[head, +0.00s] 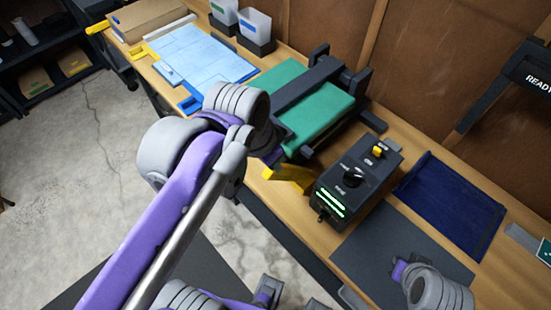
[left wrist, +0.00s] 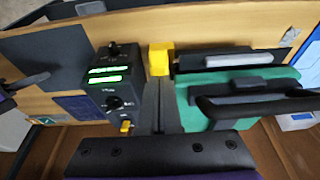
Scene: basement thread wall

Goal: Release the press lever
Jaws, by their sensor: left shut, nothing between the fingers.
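The press has a green bed (head: 318,118) crossed by a dark frame arm (head: 305,85). Its yellow lever (head: 290,176) sticks out at the front edge of the bench, left of the control box. In the left wrist view, the yellow lever end (left wrist: 160,60) lies just beyond the tips of my left gripper (left wrist: 160,82). Those fingers are together and empty; I cannot tell whether they touch the lever. In the head view my left arm hides most of that gripper. My right gripper (head: 400,268) is over the dark mat at lower right, its jaws unclear.
The black control box (head: 355,185) with green lights, a dial and a yellow switch stands right of the lever. A navy tray (head: 450,205) lies farther right. Blue sheets (head: 200,55) and bins (head: 254,27) are at the back left. Concrete floor is open at left.

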